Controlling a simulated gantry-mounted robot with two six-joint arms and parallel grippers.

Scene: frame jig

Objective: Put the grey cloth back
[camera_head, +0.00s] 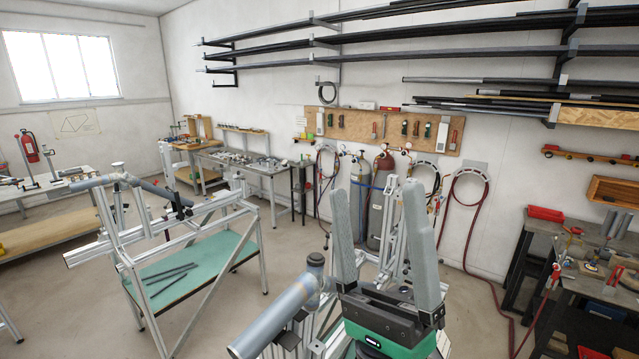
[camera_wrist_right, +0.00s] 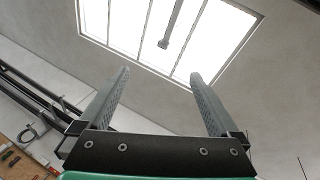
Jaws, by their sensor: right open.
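My right gripper (camera_head: 378,232) stands in the lower right middle of the head view, pointing up, with its two grey fingers apart and nothing between them. In the right wrist view the same gripper (camera_wrist_right: 162,98) is open and empty, with a ceiling light panel behind it. I cannot make out a grey cloth in either view. My left gripper is not in view.
A frame jig with grey tubes (camera_head: 172,222) stands at the left over a green shelf (camera_head: 212,262). A workbench (camera_head: 262,172) stands at the back wall, with gas cylinders (camera_head: 379,200) to its right. A cluttered bench (camera_head: 592,262) is at the right. Floor between is clear.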

